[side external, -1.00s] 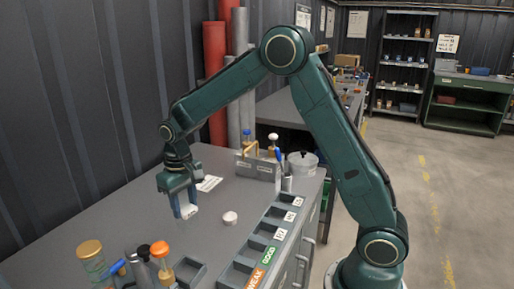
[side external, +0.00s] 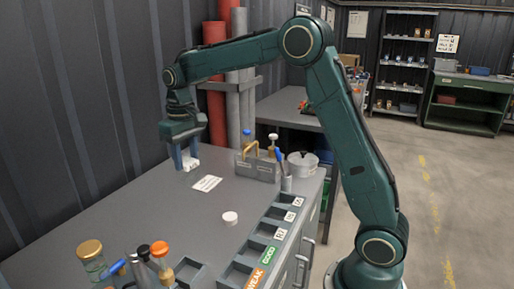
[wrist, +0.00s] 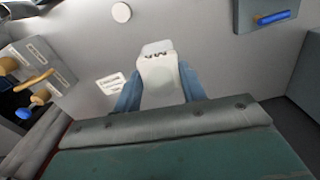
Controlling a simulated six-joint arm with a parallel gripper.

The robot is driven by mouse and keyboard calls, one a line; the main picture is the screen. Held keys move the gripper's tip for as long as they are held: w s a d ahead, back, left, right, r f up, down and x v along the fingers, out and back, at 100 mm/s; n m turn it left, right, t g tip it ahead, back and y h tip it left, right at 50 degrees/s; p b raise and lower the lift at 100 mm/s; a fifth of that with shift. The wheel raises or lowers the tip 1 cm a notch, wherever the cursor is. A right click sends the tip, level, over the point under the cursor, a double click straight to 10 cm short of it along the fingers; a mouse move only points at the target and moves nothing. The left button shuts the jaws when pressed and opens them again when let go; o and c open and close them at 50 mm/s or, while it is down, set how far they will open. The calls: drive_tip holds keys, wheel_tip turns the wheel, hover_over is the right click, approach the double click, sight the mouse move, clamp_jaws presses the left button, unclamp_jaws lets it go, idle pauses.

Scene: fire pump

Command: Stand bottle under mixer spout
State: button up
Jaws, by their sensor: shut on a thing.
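My gripper (side external: 186,163) is above the far left part of the grey bench. Its two blue fingers are shut on a small white bottle (wrist: 159,80), with dark marks near one end. In the side view the bottle (side external: 190,164) is small and partly hidden by the fingers. I cannot make out a mixer spout for certain in either view.
A white label (side external: 207,183) and a round white disc (side external: 230,218) lie on the bench (side external: 150,215). A caddy (side external: 256,168) with a yellow handle stands toward the back, beside a lidded pot (side external: 302,165). Jars, including a gold-lidded one (side external: 91,262), crowd the near left.

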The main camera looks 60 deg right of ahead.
drive_tip(key=d+r+n, duration=0.1)
drive_tip(key=d+r, duration=0.2)
drive_tip(key=r, duration=0.1)
wheel_tip(320, 180, down, 16)
drive_tip(key=shift+r, duration=0.15)
idle(0.5)
drive_tip(key=shift+s, duration=0.1)
drive_tip(key=shift+f, duration=2.1)
drive_tip(key=shift+f, duration=0.2)
drive_tip(key=o, duration=1)
drive_tip(key=shift+c, duration=0.2)
drive_tip(key=shift+r, duration=0.15)
